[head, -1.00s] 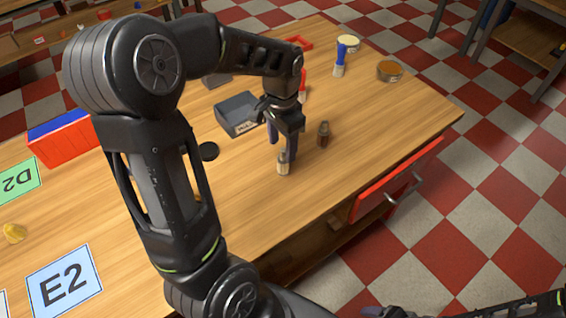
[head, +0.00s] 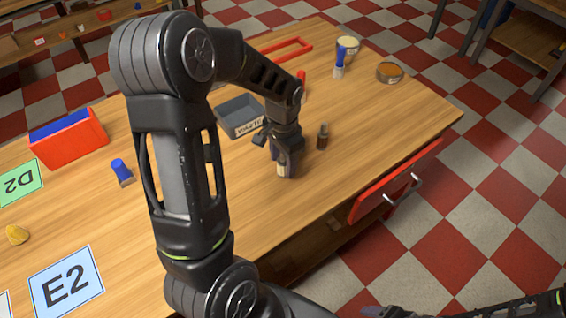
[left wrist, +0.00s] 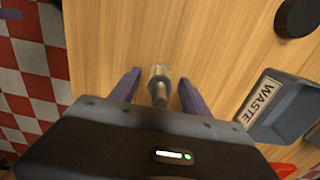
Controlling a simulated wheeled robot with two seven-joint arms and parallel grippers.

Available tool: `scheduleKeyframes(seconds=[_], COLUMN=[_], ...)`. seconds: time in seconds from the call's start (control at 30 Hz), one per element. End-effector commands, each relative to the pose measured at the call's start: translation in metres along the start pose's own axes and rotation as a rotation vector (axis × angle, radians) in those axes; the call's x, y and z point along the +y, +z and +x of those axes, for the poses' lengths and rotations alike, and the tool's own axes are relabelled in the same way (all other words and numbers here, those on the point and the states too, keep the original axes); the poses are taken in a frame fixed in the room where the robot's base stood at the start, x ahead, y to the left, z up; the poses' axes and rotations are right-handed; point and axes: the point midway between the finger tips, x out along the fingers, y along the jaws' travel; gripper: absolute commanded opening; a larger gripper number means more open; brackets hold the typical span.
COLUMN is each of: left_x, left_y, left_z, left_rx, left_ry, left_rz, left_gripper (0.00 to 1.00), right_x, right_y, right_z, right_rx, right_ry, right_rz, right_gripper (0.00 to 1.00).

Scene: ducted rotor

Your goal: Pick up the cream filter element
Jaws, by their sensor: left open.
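The cream filter element (head: 281,170) stands upright on the wooden table, a small pale cylinder partly hidden by my left gripper (head: 284,166). In the left wrist view the filter element (left wrist: 159,82) sits between the two purple fingers of my left gripper (left wrist: 158,90). The fingers are spread, with a gap on each side of it. A similar dark brown piece (head: 322,137) stands just to the right of the gripper. Of my right arm only a part shows at the bottom right edge of the head view; its jaws cannot be made out.
A grey bin marked WASTE (head: 249,130) lies behind the gripper; it also shows in the left wrist view (left wrist: 244,110). A black round piece (left wrist: 298,17) is nearby. The table's front right is clear.

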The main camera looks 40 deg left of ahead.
Motion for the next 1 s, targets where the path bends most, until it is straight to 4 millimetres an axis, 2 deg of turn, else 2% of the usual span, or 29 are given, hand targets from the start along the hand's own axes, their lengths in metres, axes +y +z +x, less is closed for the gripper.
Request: scheduleKeyframes(seconds=[0.13, 0.7, 1.0], left_x=[0.0001, 0.0002, 0.0002], left_y=[0.0008, 0.0002, 0.0002], left_z=[0.0117, 0.0118, 0.0117], left_rx=[-0.001, 0.001, 0.001], left_ry=[0.001, 0.001, 0.001], left_rz=[0.0, 0.0, -0.001], left_gripper=[0.55, 0.55, 0.32], right_x=[-0.0002, 0.0, 0.0], right_y=[0.0003, 0.0004, 0.0004], right_z=[-0.001, -0.0006, -0.0006], right_rx=[-0.001, -0.001, -0.001], right_ry=[0.001, 0.001, 0.001], right_rz=[0.001, 0.001, 0.001], right_gripper=[0.76, 0.76, 0.76])
